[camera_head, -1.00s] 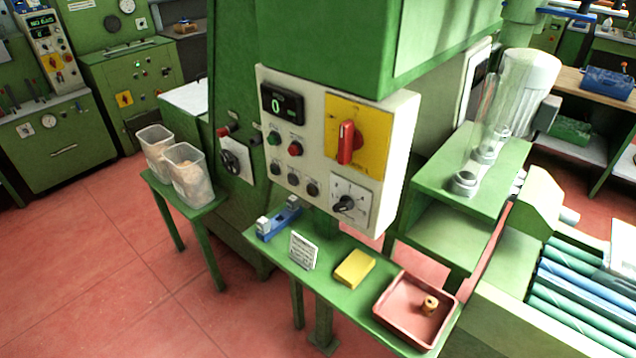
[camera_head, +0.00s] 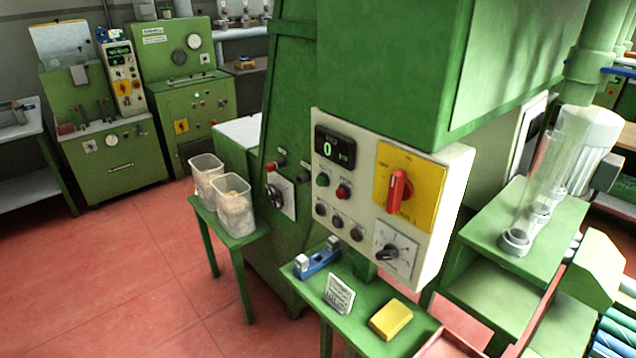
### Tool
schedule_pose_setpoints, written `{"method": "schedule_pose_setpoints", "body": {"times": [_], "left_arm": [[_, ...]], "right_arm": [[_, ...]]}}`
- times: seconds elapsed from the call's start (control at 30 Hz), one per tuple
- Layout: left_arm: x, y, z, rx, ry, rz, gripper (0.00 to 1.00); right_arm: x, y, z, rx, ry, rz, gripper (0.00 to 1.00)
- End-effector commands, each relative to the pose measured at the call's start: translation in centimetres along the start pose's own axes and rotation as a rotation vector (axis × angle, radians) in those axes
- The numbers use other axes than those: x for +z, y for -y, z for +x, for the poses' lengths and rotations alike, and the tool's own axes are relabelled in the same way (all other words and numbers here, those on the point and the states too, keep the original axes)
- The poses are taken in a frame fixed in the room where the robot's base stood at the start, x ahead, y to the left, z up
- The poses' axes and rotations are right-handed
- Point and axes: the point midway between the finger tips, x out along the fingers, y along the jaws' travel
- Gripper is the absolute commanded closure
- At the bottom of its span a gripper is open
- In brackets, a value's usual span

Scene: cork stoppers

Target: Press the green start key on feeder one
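A white control panel (camera_head: 365,231) is mounted on the green machine in the centre right. A round green key (camera_head: 323,180) sits on it at the upper left, below a dark display (camera_head: 335,147) that reads 0. A red key (camera_head: 343,191) is just right of the green one. A red rotary switch (camera_head: 398,191) on a yellow plate is at the upper right of the panel. I cannot read a label naming this feeder one. Neither of my grippers is in view.
Two clear bins (camera_head: 233,204) stand on a green stand at left. Red floor (camera_head: 110,270) is open at lower left.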

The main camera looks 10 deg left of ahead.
Motion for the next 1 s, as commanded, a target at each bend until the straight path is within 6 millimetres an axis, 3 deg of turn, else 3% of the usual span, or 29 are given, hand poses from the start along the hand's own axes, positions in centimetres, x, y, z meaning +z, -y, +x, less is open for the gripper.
{"method": "schedule_pose_setpoints", "body": {"times": [0.03, 0.1, 1.0], "left_arm": [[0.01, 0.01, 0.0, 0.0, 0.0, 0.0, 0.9], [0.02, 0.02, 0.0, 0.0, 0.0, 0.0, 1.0], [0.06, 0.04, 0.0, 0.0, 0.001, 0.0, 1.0]], "right_arm": [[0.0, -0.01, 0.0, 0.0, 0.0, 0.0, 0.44], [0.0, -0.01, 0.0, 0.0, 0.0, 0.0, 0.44], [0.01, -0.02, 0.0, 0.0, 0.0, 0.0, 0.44]]}}
